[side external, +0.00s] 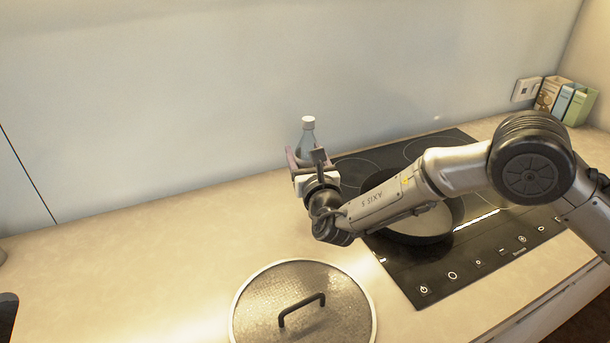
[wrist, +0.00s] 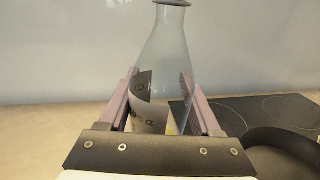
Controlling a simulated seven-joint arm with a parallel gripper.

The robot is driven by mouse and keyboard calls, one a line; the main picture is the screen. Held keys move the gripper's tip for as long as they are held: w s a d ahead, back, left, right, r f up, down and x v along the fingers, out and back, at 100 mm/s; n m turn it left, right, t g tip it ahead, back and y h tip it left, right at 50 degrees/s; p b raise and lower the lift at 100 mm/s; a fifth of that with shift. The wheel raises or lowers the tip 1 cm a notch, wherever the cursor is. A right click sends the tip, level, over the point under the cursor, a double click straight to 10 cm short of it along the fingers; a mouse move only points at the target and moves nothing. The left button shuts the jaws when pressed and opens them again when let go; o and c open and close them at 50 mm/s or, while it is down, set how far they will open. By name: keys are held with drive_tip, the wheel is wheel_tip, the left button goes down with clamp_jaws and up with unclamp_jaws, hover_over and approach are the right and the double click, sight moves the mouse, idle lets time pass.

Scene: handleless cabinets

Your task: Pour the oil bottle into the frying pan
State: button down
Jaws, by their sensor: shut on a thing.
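The oil bottle (side external: 308,138) is clear with a pale cap and stands upright between the fingers of my gripper (side external: 308,158). In the wrist view the bottle (wrist: 165,72) has a grey and white label, and my gripper (wrist: 163,105) is shut on its body. I cannot tell how far its base is above the counter. The frying pan (side external: 420,236) is dark with a lighter inside and sits on the cooktop, to the right of and nearer than the bottle. My arm hides part of it. Its dark rim (wrist: 285,143) shows at the lower right of the wrist view.
A round lid (side external: 265,305) with a black handle lies on the counter in front. The black cooktop (side external: 430,285) has controls along its front edge. Several boxes (side external: 565,100) stand at the far right by a wall socket (side external: 526,89). The left counter (side external: 130,250) is mostly clear.

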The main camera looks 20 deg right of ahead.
wheel_tip(320, 180, up, 10)
drive_tip(key=s+d+f+m+g+h, duration=0.2)
drive_tip(key=s+d, duration=0.4)
drive_tip(key=d, duration=0.4)
drive_tip(key=s+d+f+m+g+h, duration=0.3)
drive_tip(key=s+d+f+m+h, duration=0.1)
drive_tip(key=d, duration=0.5)
drive_tip(key=s+d+f+m+g+h, duration=0.2)
drive_tip(key=s+d+f+h, duration=0.3)
drive_tip(key=s+d, duration=0.4)
drive_tip(key=shift+d+f+m+g, duration=0.25)
drive_tip(key=shift+d+m+g, duration=0.2)
drive_tip(key=shift+d, duration=0.35)
drive_tip(key=shift+a+n, duration=0.1)
drive_tip(key=shift+n, duration=0.25)
